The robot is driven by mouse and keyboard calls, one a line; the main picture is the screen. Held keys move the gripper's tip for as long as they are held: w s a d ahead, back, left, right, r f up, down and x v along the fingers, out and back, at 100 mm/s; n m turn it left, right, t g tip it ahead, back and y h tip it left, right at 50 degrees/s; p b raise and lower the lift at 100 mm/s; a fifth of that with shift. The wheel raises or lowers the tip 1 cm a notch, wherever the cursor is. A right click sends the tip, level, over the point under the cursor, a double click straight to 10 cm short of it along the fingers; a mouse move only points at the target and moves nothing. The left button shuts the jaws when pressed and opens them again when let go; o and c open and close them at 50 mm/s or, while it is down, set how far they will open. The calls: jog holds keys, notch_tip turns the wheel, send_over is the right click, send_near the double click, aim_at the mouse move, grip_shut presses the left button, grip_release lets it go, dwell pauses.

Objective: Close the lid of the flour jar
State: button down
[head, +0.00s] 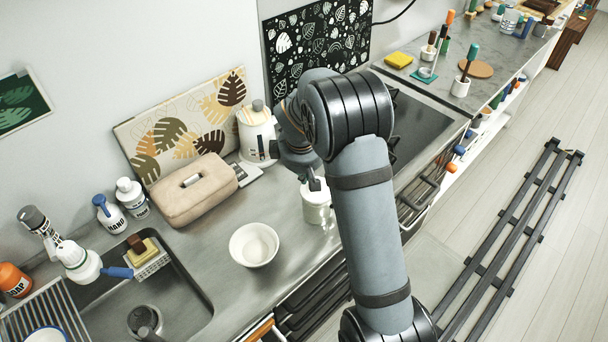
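A white jar (317,211), which looks like the flour jar, stands on the steel counter just left of my arm. My arm hides its right side, and my gripper hides part of its top. No label is readable, and I cannot tell how its lid stands. My gripper (313,184) points down just above the jar's top, at or close to the rim. I cannot tell whether it touches. Its fingers are mostly hidden behind my arm, so their opening cannot be judged.
A white bowl (254,245) sits left of the jar, near the counter's front. A white kettle (256,135) and a beige bread box (194,190) stand behind. The sink (180,300) is at left, the stove (425,125) at right. Bare counter lies around the bowl.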

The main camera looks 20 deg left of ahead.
jog(key=shift+d+f+b, duration=0.3)
jog(key=shift+f+b, duration=0.05)
jog(key=shift+f, duration=0.1)
jog(key=shift+r+p, duration=0.25)
jog(key=shift+p, duration=0.05)
jog(key=shift+a+r+p, duration=0.2)
jog(key=shift+r+p, duration=0.1)
jog(key=a+v, duration=0.1)
jog(key=v, duration=1.1)
jog(key=shift+a+r, duration=0.3)
jog(key=shift+a, duration=0.05)
